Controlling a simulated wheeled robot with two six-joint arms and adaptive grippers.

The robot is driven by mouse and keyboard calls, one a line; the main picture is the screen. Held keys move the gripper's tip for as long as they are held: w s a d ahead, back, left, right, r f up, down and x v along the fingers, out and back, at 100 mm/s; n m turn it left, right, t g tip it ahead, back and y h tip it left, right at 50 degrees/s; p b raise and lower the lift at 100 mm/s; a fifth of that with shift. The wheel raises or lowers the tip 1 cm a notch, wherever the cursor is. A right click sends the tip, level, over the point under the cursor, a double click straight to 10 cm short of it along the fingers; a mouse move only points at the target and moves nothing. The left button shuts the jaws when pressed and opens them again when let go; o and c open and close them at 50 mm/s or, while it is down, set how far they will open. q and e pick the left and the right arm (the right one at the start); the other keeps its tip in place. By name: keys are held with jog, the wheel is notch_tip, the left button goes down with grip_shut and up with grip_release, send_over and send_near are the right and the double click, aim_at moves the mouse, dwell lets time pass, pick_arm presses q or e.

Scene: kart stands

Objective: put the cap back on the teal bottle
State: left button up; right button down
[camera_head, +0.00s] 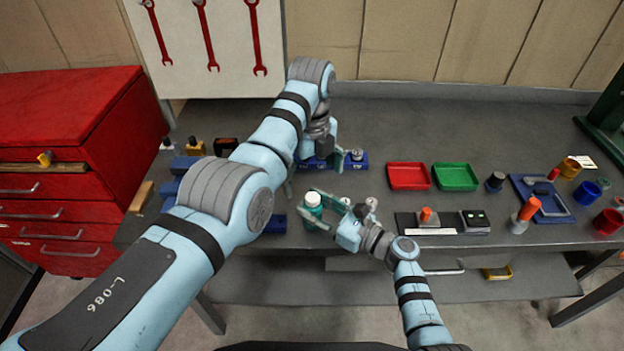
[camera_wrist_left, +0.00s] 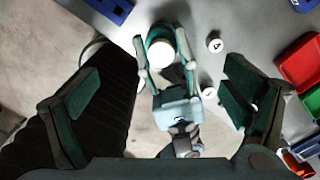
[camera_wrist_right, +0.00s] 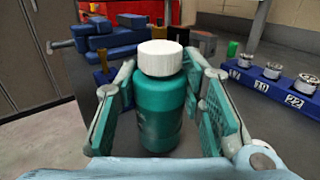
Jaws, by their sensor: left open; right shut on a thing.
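The teal bottle (camera_head: 312,203) stands upright near the front edge of the bench, with the white cap (camera_wrist_right: 160,58) sitting level on its top. My right gripper (camera_head: 319,209) is shut around the bottle's body, one finger on each side in the right wrist view. I cannot tell whether the cap is tight. My left gripper (camera_head: 311,165) is open and empty, above and behind the bottle in the head view. In the left wrist view the cap (camera_wrist_left: 160,54) shows between and beyond its spread fingers.
A blue rack (camera_wrist_right: 243,75) with numbered metal pieces stands behind the bottle. Red (camera_head: 408,177) and green (camera_head: 455,177) trays lie to the right. Small round-topped pieces (camera_head: 371,204) stand close to my right gripper. A red drawer cabinet (camera_head: 70,110) is at the left.

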pick_arm(q)
notch_tip(320, 180, up, 6)
jog(key=shift+r, duration=0.1)
pick_arm(e)
jog(key=c, duration=1)
grip_release()
jog(key=shift+o, duration=0.2)
jog(key=shift+s+d, duration=0.1)
jog(key=v, duration=1.1)
jog(key=shift+s+d, duration=0.25)
jog(key=shift+d, duration=0.1)
